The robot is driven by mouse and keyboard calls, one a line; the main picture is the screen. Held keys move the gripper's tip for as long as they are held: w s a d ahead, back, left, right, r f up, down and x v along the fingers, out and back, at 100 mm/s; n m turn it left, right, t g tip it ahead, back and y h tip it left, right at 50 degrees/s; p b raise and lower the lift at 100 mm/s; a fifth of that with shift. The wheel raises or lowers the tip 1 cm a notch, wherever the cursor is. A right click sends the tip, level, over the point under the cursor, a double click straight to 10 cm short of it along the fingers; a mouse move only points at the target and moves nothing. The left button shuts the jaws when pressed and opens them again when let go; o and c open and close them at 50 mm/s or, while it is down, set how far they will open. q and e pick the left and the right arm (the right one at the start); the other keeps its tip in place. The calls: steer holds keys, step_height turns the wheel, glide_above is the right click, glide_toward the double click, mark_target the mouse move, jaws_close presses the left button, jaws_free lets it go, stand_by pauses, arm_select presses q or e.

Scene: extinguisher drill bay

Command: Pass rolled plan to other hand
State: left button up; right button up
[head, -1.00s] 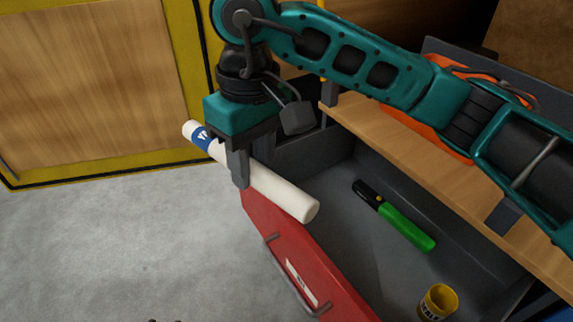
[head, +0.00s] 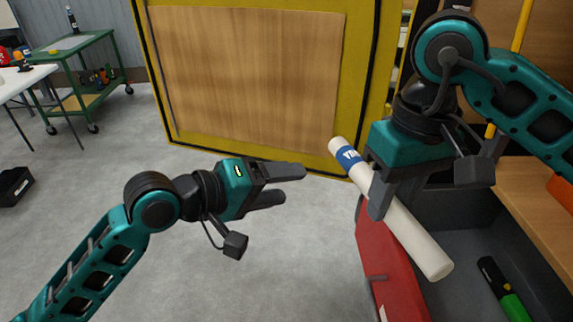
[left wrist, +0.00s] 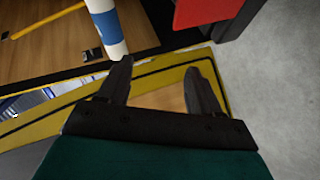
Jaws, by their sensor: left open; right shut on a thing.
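The rolled plan (head: 418,238) is a white tube with a blue band near its far left end. My right gripper (head: 379,205) is shut on it around the middle and holds it tilted above the red-fronted drawer. My left gripper (head: 287,184) is open and empty, to the left of the plan and apart from it, with its fingers pointing right. In the left wrist view the banded end of the plan (left wrist: 107,30) shows beyond the tip of the left finger of my left gripper (left wrist: 158,78).
The open drawer (head: 385,255) holds a green and black tool (head: 505,290). A yellow-framed wooden panel (head: 255,85) stands behind. A green cart (head: 85,75) and a white table (head: 22,80) are at far left.

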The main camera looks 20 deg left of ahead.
mark_target(355, 176)
arm_select(q)
steer(key=s+d+r+g+h, duration=0.25)
steer(key=s+r, duration=0.25)
steer(key=r, duration=0.3)
steer(key=shift+n+y, duration=0.25)
steer(key=shift+n, duration=0.15)
steer(key=x, duration=1.2)
steer(key=shift+d+f, duration=0.15)
steer(key=shift+f, duration=0.05)
steer(key=c, duration=1)
steer(key=shift+c, duration=0.5)
arm_select(e)
steer(key=o, duration=1.1)
steer(key=shift+o, duration=0.2)
step_height(355, 176, up, 12)
steer(key=shift+w+d, duration=0.2)
steer(key=shift+d, duration=0.1)
